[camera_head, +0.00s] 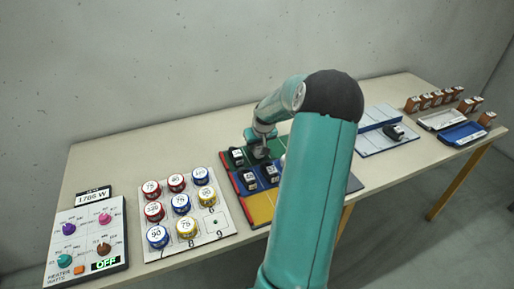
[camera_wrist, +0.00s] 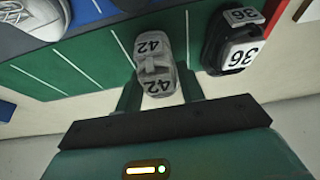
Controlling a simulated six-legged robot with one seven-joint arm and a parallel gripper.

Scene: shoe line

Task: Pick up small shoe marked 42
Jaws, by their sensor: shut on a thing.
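The small grey shoe marked 42 (camera_wrist: 155,66) is between the two fingers of my gripper (camera_wrist: 157,90) in the wrist view. My gripper is shut on it. Its labels read upside down there. Green board with white lines (camera_wrist: 75,62) lies behind it; I cannot tell whether the shoe touches the board. In the head view my gripper (camera_head: 260,152) is low over the green back part of the board, and the held shoe is hard to make out.
A black shoe marked 36 (camera_wrist: 230,40) stands close to the right of my gripper in the wrist view. Other dark shoes (camera_head: 247,180) are on the blue strip. A panel of numbered round pieces (camera_head: 213,222) is at left, blue trays (camera_head: 465,133) at right.

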